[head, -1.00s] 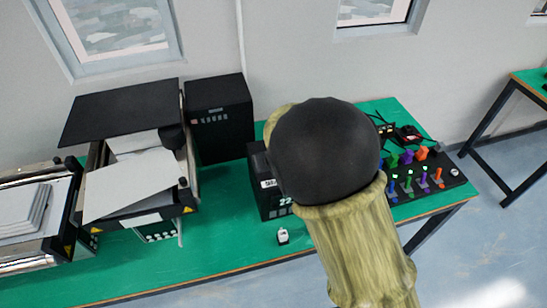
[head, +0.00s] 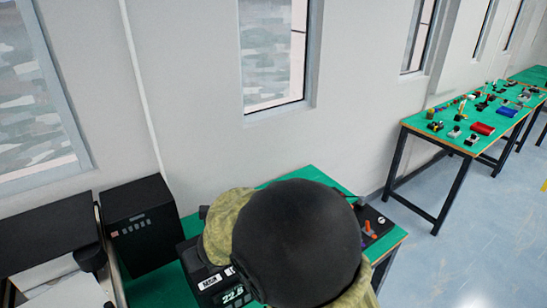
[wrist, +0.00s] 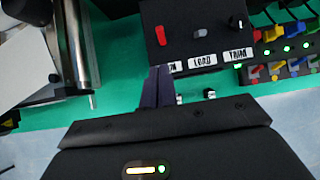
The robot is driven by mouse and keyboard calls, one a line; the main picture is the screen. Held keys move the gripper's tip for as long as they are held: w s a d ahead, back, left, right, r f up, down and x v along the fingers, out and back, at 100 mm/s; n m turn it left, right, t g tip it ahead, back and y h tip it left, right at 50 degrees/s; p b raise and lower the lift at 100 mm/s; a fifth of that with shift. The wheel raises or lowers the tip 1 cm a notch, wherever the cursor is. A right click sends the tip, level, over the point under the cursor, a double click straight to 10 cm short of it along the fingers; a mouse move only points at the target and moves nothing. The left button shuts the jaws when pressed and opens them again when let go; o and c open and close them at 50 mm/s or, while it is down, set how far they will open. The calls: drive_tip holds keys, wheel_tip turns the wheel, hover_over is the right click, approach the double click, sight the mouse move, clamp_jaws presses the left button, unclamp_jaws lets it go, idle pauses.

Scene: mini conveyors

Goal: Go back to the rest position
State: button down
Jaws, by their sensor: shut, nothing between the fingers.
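My gripper (wrist: 159,74) shows in the wrist view, its dark fingers together and empty. They point toward the front edge of a black control box. The fingers cover part of the box's label row. In the head view my arm's round black joint and camouflage sleeve fill the bottom middle, and the gripper itself is hidden.
The control box (wrist: 198,52) has a red switch and labels reading LOAD and TRIM. A panel with coloured levers (wrist: 285,70) stands at its right. A silver roller (wrist: 78,45) is at the left. Another table (head: 425,124) with small parts stands far right.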

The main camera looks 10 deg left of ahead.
drive_tip(key=w+d+m+h+b, duration=0.1)
drive_tip(key=w+d+m+h, duration=0.15)
drive_tip(key=d+m, duration=0.85)
drive_tip(key=w+d+m+h+b, duration=0.1)
drive_tip(key=w+d+m, duration=0.3)
drive_tip(key=d+m, duration=0.65)
drive_tip(key=s+d+f+m+g+h+b, duration=0.1)
drive_tip(key=s+d+m, duration=0.4)
drive_tip(key=d+m, duration=0.6)
drive_tip(key=s+d+f+m+g+h, duration=0.1)
drive_tip(key=s+d+m, duration=0.5)
drive_tip(key=d+m, duration=0.5)
drive_tip(key=shift+d+m+b, duration=0.2)
drive_tip(key=shift+m+b, duration=0.2)
drive_tip(key=shift+m, duration=0.65)
